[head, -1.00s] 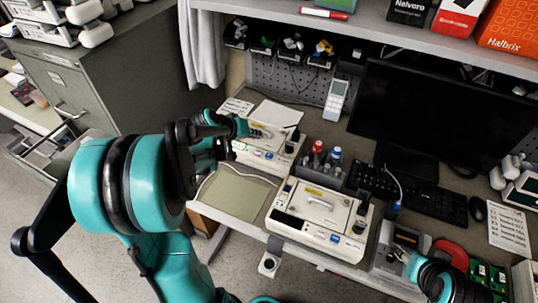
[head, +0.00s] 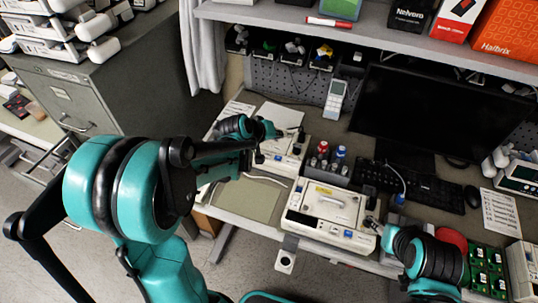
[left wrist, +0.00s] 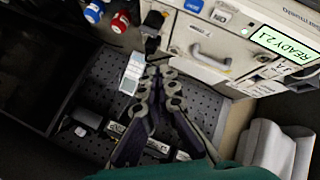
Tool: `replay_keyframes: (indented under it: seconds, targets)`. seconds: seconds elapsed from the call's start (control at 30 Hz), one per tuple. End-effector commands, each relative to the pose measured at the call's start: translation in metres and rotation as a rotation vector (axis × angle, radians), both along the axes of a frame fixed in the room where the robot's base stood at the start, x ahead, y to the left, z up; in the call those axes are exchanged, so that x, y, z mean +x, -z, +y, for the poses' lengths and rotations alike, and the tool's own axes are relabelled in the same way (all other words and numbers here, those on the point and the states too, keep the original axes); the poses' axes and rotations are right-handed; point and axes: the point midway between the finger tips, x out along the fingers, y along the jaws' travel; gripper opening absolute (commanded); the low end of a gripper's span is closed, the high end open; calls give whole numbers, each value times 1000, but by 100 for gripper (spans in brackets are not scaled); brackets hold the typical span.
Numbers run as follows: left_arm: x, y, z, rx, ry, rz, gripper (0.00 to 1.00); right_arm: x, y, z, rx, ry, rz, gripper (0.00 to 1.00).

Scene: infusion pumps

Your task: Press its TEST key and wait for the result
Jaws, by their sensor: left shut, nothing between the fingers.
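A cream pump unit (head: 289,162) stands at the back left of the bench, partly hidden by my left arm. In the left wrist view its lit green display (left wrist: 285,45) reads "READY 2.1". A TEST key cannot be made out by its label. My left gripper (head: 284,131) is over the rear part of this unit; its shut, empty fingers (left wrist: 156,78) point toward the unit's dark fittings. Contact cannot be told. A second cream unit (head: 325,213) stands in front. My right gripper (head: 373,222) is at its right side, too small to tell its jaw state.
Red and blue capped bottles (head: 332,154) stand between the units and the keyboard (head: 432,190). A dark monitor (head: 425,112) is behind. A mat (head: 252,197) lies left of the front unit. A shelf (head: 280,16) overhangs the back.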

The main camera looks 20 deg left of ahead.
Motion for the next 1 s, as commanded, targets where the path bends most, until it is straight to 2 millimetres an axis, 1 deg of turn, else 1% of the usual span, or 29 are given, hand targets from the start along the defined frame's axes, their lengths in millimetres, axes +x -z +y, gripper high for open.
replay_keyframes:
  seconds: [0.27, 0.47, 0.57, 0.9, 1.0]
  targets:
    - [0, 2, 1, 0, -2, 0, 0, 0, 2, 0, 0, 0, 0, 40]
    - [0, 12, 1, 0, -2, 0, 0, 0, 10, 0, 0, 0, 0, 40]
    - [0, 22, 1, 0, -2, 0, 0, 0, 18, 0, 0, 0, 0, 40]
    - [0, 71, 1, 0, -2, 0, 0, 0, 56, 0, 0, 0, 0, 40]
    - [0, 82, 1, 0, -2, 0, 0, 0, 67, 0, 0, 0, 0, 40]
